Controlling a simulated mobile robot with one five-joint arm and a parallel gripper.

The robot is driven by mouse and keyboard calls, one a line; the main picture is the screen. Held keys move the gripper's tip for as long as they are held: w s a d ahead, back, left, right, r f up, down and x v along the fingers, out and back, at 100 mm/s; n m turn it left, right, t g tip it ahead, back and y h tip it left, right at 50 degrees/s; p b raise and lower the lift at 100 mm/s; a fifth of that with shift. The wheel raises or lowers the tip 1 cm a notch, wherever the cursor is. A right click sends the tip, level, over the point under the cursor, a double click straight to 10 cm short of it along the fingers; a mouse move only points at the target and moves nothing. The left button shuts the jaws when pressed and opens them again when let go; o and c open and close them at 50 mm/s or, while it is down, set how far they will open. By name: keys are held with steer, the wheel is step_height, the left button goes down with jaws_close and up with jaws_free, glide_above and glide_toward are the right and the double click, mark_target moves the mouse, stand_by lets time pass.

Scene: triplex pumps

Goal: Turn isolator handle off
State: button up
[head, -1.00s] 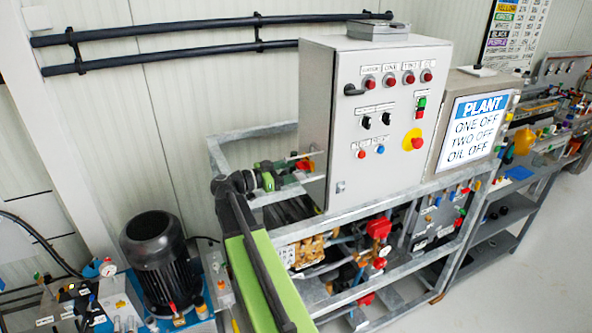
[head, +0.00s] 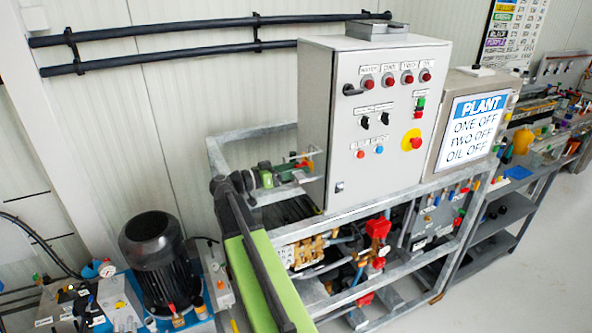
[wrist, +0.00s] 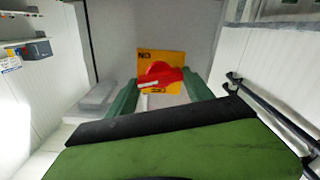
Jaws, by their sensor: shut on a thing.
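The isolator handle (wrist: 160,76) is red and sits on a yellow square plate (wrist: 145,55) on the side of the grey control cabinet (head: 314,100). In the wrist view it lies nearly level across the plate, slightly tilted, with a white mark at its lower left. The plate's lettering appears upside down. My gripper (wrist: 161,86) has its green fingers on either side of the handle and is shut on it. In the head view my gripper (head: 290,170) reaches the cabinet's left side; the handle is small and mostly hidden there.
The cabinet front carries buttons, black switches and a red stop button (head: 416,143) on yellow. A metal frame (head: 225,150) surrounds the arm's reach. A black motor (head: 155,255) stands at lower left. Black pipes (head: 200,35) run along the wall.

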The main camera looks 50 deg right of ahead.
steer(key=n, duration=0.3)
steer(key=shift+w+n, duration=0.15)
steer(key=shift+n, duration=0.25)
steer(key=n, duration=0.7)
steer(key=shift+w, duration=0.1)
steer(key=shift+d+n, duration=0.1)
steer(key=shift+n, duration=1.7)
steer(key=o, duration=1.4)
steer(key=shift+f, duration=0.1)
